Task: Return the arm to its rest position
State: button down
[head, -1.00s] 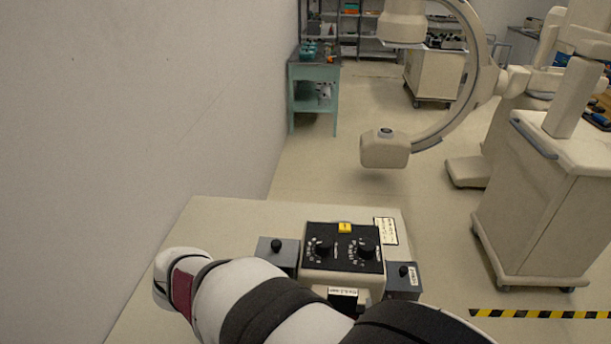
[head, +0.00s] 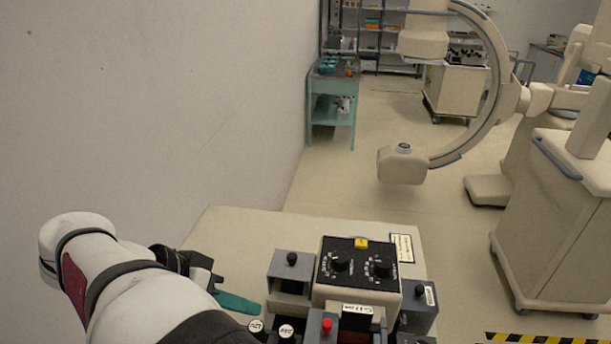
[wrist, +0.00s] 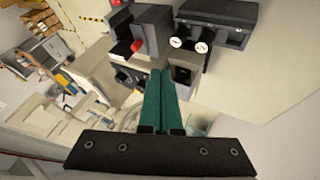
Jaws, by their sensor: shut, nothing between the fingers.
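My gripper (head: 238,303) shows in the head view at the lower left, over the left part of the table, with green fingers pointing right. In the wrist view my gripper (wrist: 160,75) has its two green fingers together, with nothing between them. My white and black arm reaches in from the bottom of the head view and bends at the left. The fingertips are left of the control box (head: 358,275) with black dials. Whether they touch anything cannot be told.
Grey modules flank the box, one with a black knob (head: 292,259) and one with a red knob (head: 326,325). The pale table (head: 235,235) has bare surface behind the gripper. A wall (head: 130,120) stands close on the left. A C-arm machine (head: 402,165) stands beyond.

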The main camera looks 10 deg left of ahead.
jog(key=s+d+f+m+g+y, duration=0.1)
jog(key=s+d+g+y, duration=0.2)
jog(key=d, duration=0.6)
jog(key=s+d+f+m+g+y, duration=0.15)
jog(key=s+d, duration=0.25)
jog(key=d, duration=0.6)
jog(key=s+d+f+m+y, duration=0.1)
jog(key=s+f+m+y, duration=0.1)
jog(key=s, duration=0.5)
notch_tip(320, 180, down, 2)
jog(key=shift+d+f+y, duration=0.2)
jog(key=shift+d+y, duration=0.1)
jog(key=shift+y, duration=0.25)
jog(key=shift+s, duration=0.1)
